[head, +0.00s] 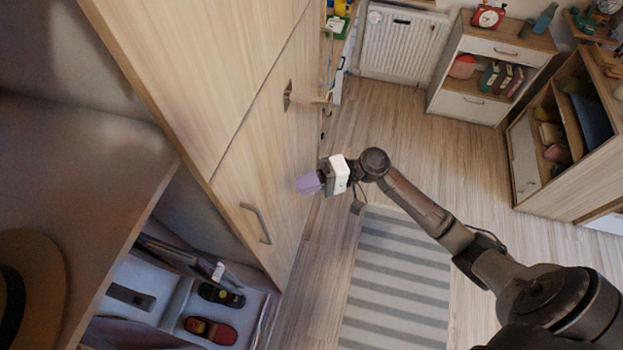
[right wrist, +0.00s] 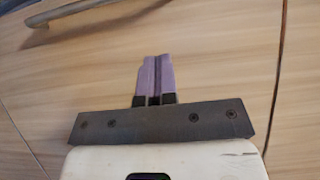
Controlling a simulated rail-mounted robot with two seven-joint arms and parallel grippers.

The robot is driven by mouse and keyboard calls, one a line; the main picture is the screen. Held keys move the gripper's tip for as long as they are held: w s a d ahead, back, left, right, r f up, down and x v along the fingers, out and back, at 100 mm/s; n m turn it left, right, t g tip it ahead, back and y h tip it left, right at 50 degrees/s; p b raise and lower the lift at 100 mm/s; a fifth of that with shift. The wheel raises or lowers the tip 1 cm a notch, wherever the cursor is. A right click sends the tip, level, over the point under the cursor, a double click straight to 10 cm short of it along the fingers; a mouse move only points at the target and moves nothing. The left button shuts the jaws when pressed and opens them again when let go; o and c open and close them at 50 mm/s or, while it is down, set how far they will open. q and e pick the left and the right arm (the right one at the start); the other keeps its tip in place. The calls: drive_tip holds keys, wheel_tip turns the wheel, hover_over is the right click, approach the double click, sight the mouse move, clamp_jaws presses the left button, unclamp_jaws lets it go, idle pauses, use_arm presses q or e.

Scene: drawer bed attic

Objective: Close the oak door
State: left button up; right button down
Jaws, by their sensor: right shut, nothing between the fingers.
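The oak door (head: 240,165) is a pale wood panel with a grey bar handle (head: 258,222) near its lower end. It stands at an angle beside the open cabinet interior at the lower left. My right gripper (head: 300,184) is shut and empty, with its lilac fingertips at the right part of the panel. In the right wrist view, the shut fingers (right wrist: 154,60) point at a wood surface (right wrist: 215,60), and part of a curved handle (right wrist: 80,10) shows at the top left. I cannot tell whether the fingertips touch the wood. My left gripper is not in view.
The open interior has a shelf (head: 80,130) with a hat (head: 35,285), and shoes (head: 208,330) below. A striped rug (head: 400,280) lies on the floor under my right arm. A radiator (head: 400,45) and low cabinets (head: 488,65) stand farther back. Floor between is clear.

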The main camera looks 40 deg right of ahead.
drive_tip(key=a+p, duration=0.3)
drive_tip(key=a, duration=0.6)
drive_tip(key=shift+w, duration=0.15)
drive_tip(key=shift+a, duration=0.1)
